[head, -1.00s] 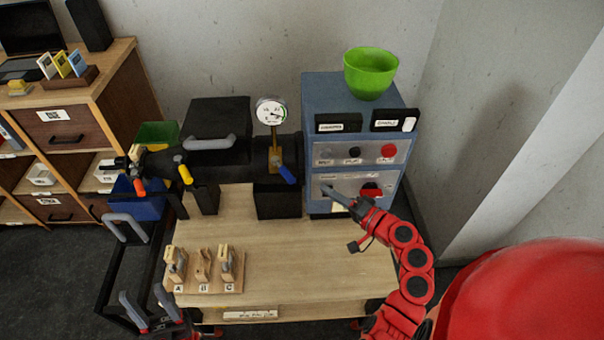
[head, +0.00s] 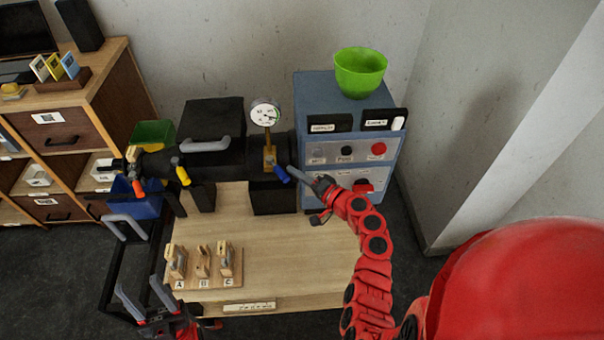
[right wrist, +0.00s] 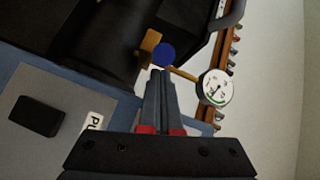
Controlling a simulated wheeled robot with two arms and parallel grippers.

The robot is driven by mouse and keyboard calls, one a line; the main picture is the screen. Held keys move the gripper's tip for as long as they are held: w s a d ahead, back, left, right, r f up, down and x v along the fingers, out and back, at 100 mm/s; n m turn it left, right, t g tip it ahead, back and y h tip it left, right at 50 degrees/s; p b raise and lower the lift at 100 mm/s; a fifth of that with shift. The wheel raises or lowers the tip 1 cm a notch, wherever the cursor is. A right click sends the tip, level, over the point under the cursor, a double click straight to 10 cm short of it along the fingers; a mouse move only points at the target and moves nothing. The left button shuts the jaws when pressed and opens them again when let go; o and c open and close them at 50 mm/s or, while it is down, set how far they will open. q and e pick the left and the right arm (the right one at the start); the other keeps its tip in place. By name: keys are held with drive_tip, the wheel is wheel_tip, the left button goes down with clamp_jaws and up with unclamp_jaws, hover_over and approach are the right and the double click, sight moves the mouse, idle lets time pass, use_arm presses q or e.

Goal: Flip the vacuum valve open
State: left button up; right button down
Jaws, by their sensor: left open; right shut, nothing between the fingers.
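The vacuum valve has a blue handle (head: 281,174) on a brass body (head: 269,155), below a round white gauge (head: 265,113) on the black machine. The handle slants down to the right. My right gripper (head: 292,170) is shut and empty, with its tips close to the handle's right side. In the right wrist view the blue handle end (right wrist: 164,54) shows just beyond the shut fingertips (right wrist: 159,72); I cannot tell whether they touch. The gauge (right wrist: 215,88) is to their right there. My left gripper (head: 143,296) is open and empty at the lower left, near the bench's front corner.
A blue control cabinet (head: 312,95) with knobs and a green bowl (head: 360,72) on top stands right of the valve. A wooden block holder (head: 208,282) with several clips sits at the bench's front left. The bench middle (head: 275,240) is clear.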

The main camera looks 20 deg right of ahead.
drive_tip(key=shift+a, duration=0.1)
idle(0.3)
drive_tip(key=shift+s+a+m+h, duration=0.15)
drive_tip(key=shift+a+m+h, duration=0.05)
drive_tip(key=shift+m+h, duration=0.2)
